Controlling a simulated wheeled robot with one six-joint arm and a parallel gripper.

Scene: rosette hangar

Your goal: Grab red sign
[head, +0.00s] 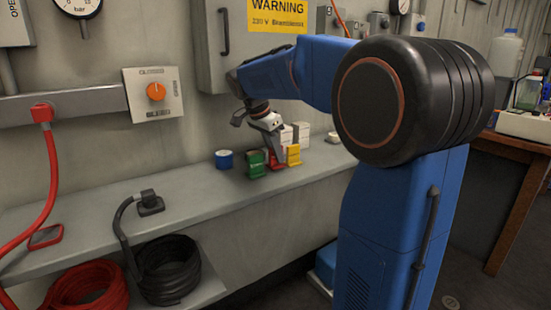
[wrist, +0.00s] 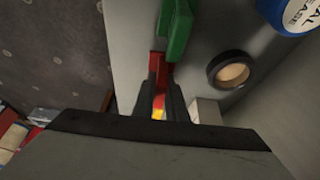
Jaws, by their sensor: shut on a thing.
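The red sign (head: 275,163) is a small red piece on the shelf, between a green sign (head: 257,165) and a yellow sign (head: 293,154). My gripper (head: 274,154) reaches down to it and is shut on it. In the wrist view the red sign (wrist: 157,72) shows between the fingers of my gripper (wrist: 159,100), with the green sign (wrist: 178,32) close beside it. A bit of yellow shows between the fingers. The lower part of the red sign is partly hidden by the fingers.
A blue-lidded can (head: 224,159) stands left of the green sign. White boxes (head: 301,131) stand behind the yellow one. A dark ring-shaped roll (wrist: 229,70) lies nearby. The shelf (head: 195,198) is clear toward the front left, up to a black plug (head: 150,203).

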